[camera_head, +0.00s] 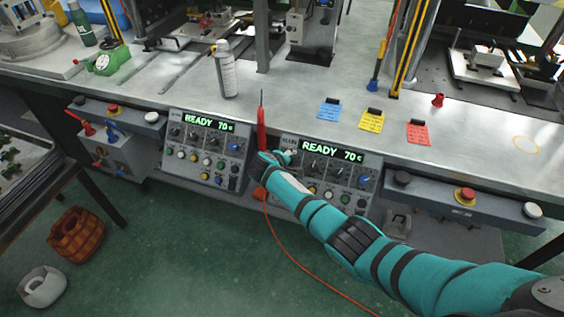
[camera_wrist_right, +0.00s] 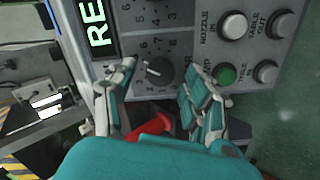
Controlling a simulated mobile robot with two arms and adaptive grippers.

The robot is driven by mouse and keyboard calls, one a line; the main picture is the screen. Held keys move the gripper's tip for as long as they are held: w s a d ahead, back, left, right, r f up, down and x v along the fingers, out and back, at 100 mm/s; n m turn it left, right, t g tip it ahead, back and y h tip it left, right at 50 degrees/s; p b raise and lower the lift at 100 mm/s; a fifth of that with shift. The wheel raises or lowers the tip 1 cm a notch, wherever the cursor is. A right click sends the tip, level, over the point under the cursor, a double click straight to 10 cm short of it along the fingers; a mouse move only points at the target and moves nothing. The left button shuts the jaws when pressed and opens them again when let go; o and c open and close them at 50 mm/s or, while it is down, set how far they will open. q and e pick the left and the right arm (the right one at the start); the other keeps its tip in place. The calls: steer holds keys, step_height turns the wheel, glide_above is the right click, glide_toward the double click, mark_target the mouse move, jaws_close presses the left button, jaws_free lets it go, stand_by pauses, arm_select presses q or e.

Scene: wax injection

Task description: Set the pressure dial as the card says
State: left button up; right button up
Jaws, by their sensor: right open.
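The right-hand control panel (camera_head: 340,160) reads "READY 70 c" and has dials and buttons. My right gripper (camera_head: 275,158) is at this panel's upper left. In the right wrist view, its fingers (camera_wrist_right: 155,85) are open, one on either side of a dark round dial (camera_wrist_right: 158,72) with a numbered scale. The dial shows between the fingertips, and I cannot tell whether they touch it. Blue (camera_head: 329,109), yellow (camera_head: 372,120) and red (camera_head: 419,132) cards lie on the bench. Their writing is too small to read. My left gripper is not in view.
A second panel (camera_head: 205,145), also reading "READY 70 c", is to the left. A red tool (camera_head: 262,130) with an orange cord is beside my right gripper. A spray can (camera_head: 226,72) stands on the metal bench.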

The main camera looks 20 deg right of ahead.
steer(key=v, duration=1.1)
steer(key=shift+s+a+r, duration=0.15)
steer(key=shift+s+r, duration=0.05)
steer(key=shift+f, duration=0.1)
steer(key=s+d+f+g+y, duration=0.1)
steer(key=s+f, duration=0.5)
steer(key=f, duration=0.4)
steer(key=s+d+f+g+y, duration=0.1)
steer(key=s+f+g+y, duration=0.1)
steer(key=s+f, duration=0.6)
steer(key=s+d+f+g+y, duration=0.1)
steer(key=s+f, duration=0.3)
steer(key=f, duration=0.8)
steer(key=s+d+f+m+g, duration=0.1)
steer(key=s+f, duration=0.4)
steer(key=s, duration=0.7)
steer(key=s+d+f+m+g+y, duration=0.1)
steer(key=s+d+f, duration=0.2)
steer(key=s, duration=0.9)
steer(key=s+d+f+m+y, duration=0.1)
steer(key=s+d+f+m, duration=0.1)
steer(key=s+f, duration=0.5)
steer(key=s, duration=0.5)
steer(key=shift+d+g, duration=0.4)
